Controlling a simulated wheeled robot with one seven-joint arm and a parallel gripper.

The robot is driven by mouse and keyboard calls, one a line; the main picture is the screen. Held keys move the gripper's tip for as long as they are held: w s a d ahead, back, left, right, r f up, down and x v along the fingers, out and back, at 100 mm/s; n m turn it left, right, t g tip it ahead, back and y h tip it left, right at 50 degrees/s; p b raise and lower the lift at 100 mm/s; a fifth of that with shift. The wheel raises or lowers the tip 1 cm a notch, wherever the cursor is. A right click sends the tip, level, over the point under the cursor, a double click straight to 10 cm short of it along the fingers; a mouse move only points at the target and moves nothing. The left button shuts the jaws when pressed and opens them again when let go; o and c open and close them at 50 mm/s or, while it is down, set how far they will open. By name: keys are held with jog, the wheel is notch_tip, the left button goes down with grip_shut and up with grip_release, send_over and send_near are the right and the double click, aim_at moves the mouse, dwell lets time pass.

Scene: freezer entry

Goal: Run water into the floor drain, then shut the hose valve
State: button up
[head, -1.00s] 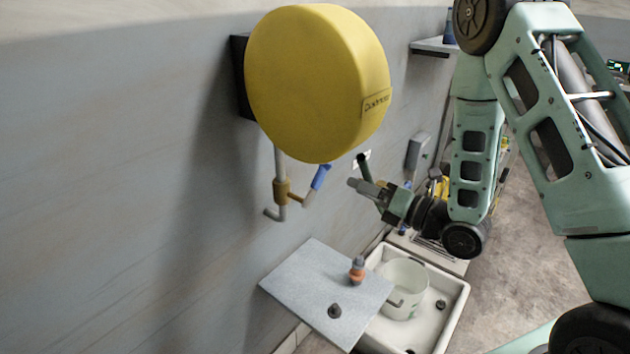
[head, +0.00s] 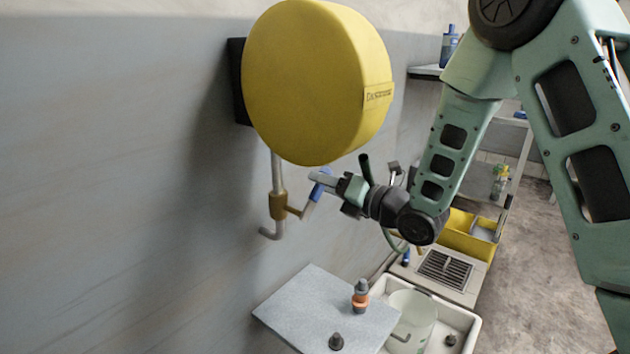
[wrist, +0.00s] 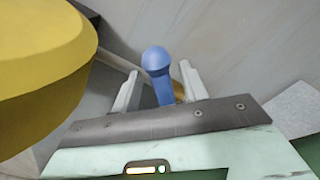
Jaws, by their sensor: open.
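The hose valve is a brass body (head: 278,205) on the grey wall pipe, with a blue lever handle (head: 316,190) pointing up and right. My gripper (head: 317,178) is open at the blue handle. In the wrist view the handle (wrist: 157,64) stands between the two open fingers (wrist: 160,82), with a gap visible on each side. Brass (wrist: 181,90) shows behind it. A slotted grate (head: 446,270), likely the floor drain, lies beyond the sink. No running water is visible.
A large yellow hose reel (head: 315,85) hangs just above the valve and is close on the left in the wrist view (wrist: 35,60). Below are a grey board (head: 310,305) with an orange-and-grey fitting (head: 360,297), and a white sink (head: 466,325) holding a pail (head: 412,310).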

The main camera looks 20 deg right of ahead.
jog(key=shift+x, duration=1.7)
grip_shut()
jog(key=shift+f, duration=0.1)
notch_tip(320, 180, down, 6)
jog(key=w+d+m+b, duration=0.1)
jog(key=d+m+b, duration=0.1)
jog(key=m+b, duration=0.7)
jog(key=shift+r+b, duration=0.25)
jog(key=shift+b, duration=0.5)
jog(key=shift+w+d, duration=0.1)
jog(key=shift+w, duration=0.05)
